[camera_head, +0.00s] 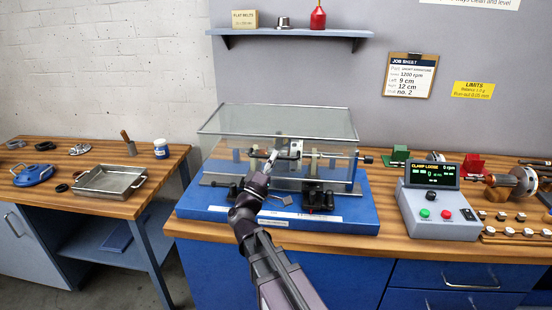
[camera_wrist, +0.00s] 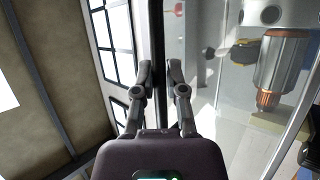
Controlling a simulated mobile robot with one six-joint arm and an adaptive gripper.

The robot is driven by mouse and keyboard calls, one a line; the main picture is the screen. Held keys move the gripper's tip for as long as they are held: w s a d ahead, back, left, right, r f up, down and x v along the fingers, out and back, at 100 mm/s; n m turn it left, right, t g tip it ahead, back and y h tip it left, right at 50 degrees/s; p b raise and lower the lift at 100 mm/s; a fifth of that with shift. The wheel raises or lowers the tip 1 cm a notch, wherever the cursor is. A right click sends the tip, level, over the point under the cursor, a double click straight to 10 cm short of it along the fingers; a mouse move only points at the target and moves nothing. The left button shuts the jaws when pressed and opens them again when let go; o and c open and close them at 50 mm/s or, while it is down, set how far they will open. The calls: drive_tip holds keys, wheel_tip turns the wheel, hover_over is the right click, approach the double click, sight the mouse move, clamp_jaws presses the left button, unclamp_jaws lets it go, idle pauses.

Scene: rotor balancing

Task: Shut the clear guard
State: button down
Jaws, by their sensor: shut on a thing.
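The clear guard (camera_head: 225,120) is a see-through box with a pale metal frame over the blue machine base (camera_head: 195,207) in the head view. Its top panel looks roughly level, and its front wall hangs toward the base. I cannot tell whether its lower edge rests fully on the base. My gripper (camera_head: 272,158) is at the front of the guard, shut on its dark handle bar (camera_wrist: 158,40), with one finger on each side in the wrist view (camera_wrist: 158,72). Through the clear panel, a copper-banded rotor part (camera_wrist: 283,70) shows at the right. My arm hides part of the guard's front.
A grey control box (camera_head: 438,205) with a lit display stands right of the base. Small parts and red and green stands fill the bench's right. A metal tray (camera_head: 110,193) sits on the left bench (camera_head: 60,165). A shelf (camera_head: 290,33) hangs above the guard.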

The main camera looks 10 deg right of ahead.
drive_tip(key=shift+s+f, duration=0.1)
drive_tip(key=shift+f, duration=0.05)
drive_tip(key=c, duration=0.7)
unclamp_jaws()
